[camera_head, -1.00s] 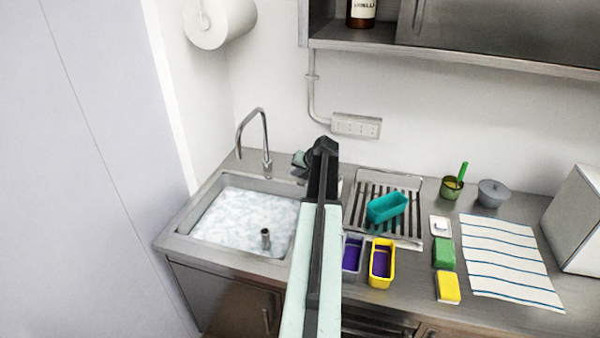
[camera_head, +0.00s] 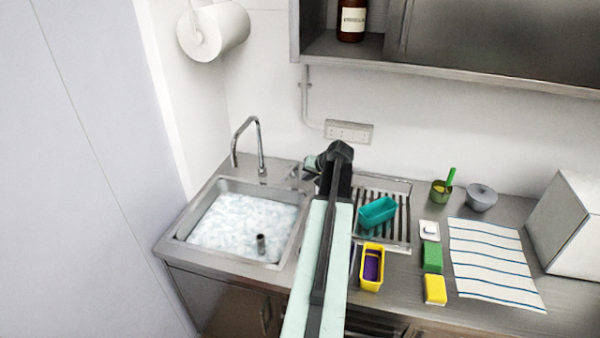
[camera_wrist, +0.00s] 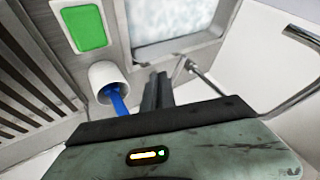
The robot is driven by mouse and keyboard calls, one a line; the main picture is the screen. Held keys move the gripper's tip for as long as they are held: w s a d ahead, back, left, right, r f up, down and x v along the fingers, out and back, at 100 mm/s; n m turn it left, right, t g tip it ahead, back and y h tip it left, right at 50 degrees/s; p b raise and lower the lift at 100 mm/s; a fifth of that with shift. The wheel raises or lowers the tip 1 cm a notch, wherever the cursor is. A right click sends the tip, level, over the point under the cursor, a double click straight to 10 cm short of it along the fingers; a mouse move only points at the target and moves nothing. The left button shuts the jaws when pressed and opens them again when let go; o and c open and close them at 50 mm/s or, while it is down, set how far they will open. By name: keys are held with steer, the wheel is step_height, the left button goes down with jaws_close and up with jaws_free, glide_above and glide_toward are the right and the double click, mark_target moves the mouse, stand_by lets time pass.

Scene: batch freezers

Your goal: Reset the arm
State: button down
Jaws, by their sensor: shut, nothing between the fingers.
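My arm (camera_head: 325,250) reaches forward from the bottom of the head view, over the counter between the sink and the drying rack. Its dark wrist end (camera_head: 338,160) is near the back of the counter, and the fingers cannot be made out there. In the wrist view my gripper (camera_wrist: 158,76) shows as two dark fingers close together, shut and empty. The fingers point toward the sink edge, beside a white cup (camera_wrist: 104,74) with a blue handle in it. A green pad (camera_wrist: 84,28) lies in a pale holder beyond the cup.
A sink (camera_head: 190,230) with foamy water and a tap (camera_head: 258,140) are at left. At right are a slatted rack (camera_head: 400,190) with a teal tub (camera_head: 377,212), a yellow tub (camera_head: 371,283), sponges and a striped towel (camera_head: 492,265). A cabinet (camera_head: 480,70) overhangs the back.

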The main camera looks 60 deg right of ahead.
steer(key=shift+p+v, duration=0.3)
steer(key=shift+v, duration=0.7)
steer(key=shift+f, duration=0.1)
